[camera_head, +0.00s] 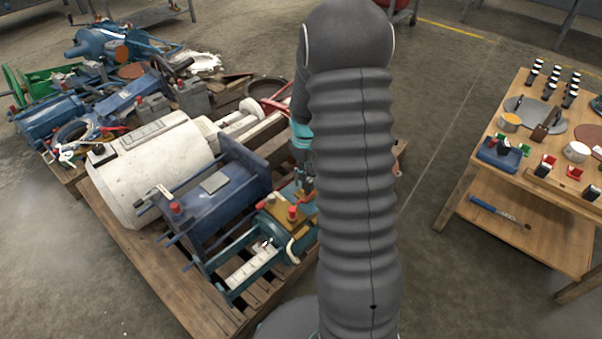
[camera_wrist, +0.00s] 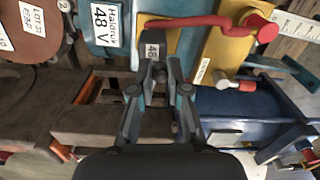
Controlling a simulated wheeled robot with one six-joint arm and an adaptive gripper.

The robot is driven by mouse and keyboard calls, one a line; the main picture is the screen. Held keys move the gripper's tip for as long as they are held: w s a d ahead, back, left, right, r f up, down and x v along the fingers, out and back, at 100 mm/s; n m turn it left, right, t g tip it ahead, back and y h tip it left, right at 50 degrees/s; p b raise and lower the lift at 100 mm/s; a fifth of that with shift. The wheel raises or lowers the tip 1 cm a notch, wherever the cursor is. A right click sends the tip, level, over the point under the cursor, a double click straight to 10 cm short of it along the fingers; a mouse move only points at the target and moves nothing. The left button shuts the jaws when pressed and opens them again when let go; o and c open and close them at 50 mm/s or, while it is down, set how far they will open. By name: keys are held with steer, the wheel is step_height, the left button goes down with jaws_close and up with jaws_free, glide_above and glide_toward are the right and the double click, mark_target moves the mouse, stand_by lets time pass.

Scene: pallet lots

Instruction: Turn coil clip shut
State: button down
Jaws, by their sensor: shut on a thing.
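In the wrist view my gripper (camera_wrist: 158,76) is shut on a dark grey piece with a small white "48" label (camera_wrist: 152,49), which looks like the coil clip. Its lower part is hidden between the fingers. A red bar with a round red knob (camera_wrist: 266,29) runs past the clip over a gold plate (camera_wrist: 229,52). In the head view the gold plate (camera_head: 281,226) sits on a teal frame on the pallet; my arm hides most of the gripper and the clip.
A blue frame unit (camera_head: 217,193) and a large cream motor (camera_head: 145,170) crowd the pallet (camera_head: 165,285) left of my arm. A wooden bench (camera_head: 480,155) with small parts stands at right. Open concrete floor lies between.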

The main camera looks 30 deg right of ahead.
steer(key=shift+w+d+n, duration=0.1)
steer(key=shift+d+n, duration=0.35)
steer(key=shift+n, duration=0.75)
steer(key=c, duration=1.1)
jaws_free()
steer(key=shift+d, duration=0.1)
steer(key=shift+c, duration=0.2)
steer(key=shift+r, duration=0.1)
step_height(320, 180, up, 12)
